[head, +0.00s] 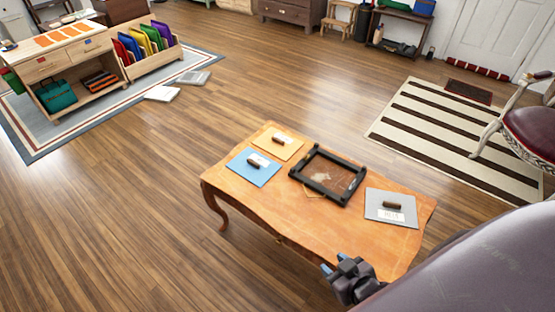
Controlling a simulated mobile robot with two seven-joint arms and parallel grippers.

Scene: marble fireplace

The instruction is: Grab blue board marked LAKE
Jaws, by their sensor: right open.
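The blue board (246,172) lies flat at the left end of the wooden table (330,238). It has a dark brown handle and a pale label whose writing is too small to read. My right gripper (337,265) is open and empty at the table's front edge, to the right of and nearer than the blue board, well apart from it. My left gripper is not in view.
An orange-yellow board (287,149) lies just behind the blue one. A dark-framed tray (330,176) and a grey board (381,212) lie to the right. A striped rug (440,135) and a red chair (530,130) are at right. The floor left of the table is clear.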

